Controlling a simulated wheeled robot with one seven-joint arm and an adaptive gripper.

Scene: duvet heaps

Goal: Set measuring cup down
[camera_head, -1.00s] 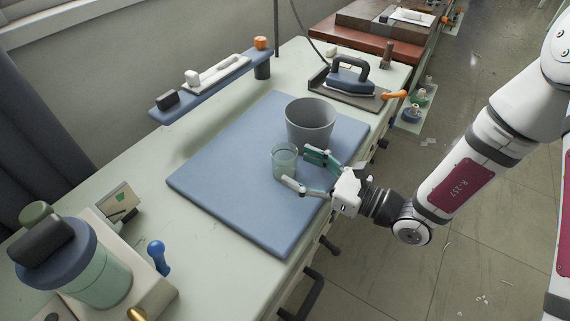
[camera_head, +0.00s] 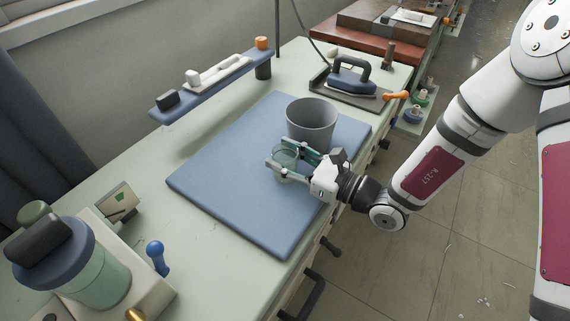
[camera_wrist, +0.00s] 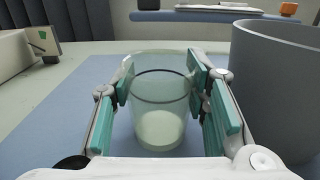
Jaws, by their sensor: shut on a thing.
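The measuring cup is a clear greenish cup (camera_head: 285,163) on the blue mat (camera_head: 225,185), near its middle right. In the wrist view the cup (camera_wrist: 160,110) is upright between the two teal finger pads. My gripper (camera_head: 290,157) is shut on the cup from its right side, with a finger on either side. In the wrist view my gripper (camera_wrist: 165,90) spans the cup's upper part. The cup's base looks at or very near the mat; I cannot tell whether it touches.
A grey bucket (camera_head: 311,122) stands close behind the cup, and at the right in the wrist view (camera_wrist: 280,85). An iron (camera_head: 351,78) sits at the back right. A lidded jar (camera_head: 85,270) stands front left. The mat's left and front are clear.

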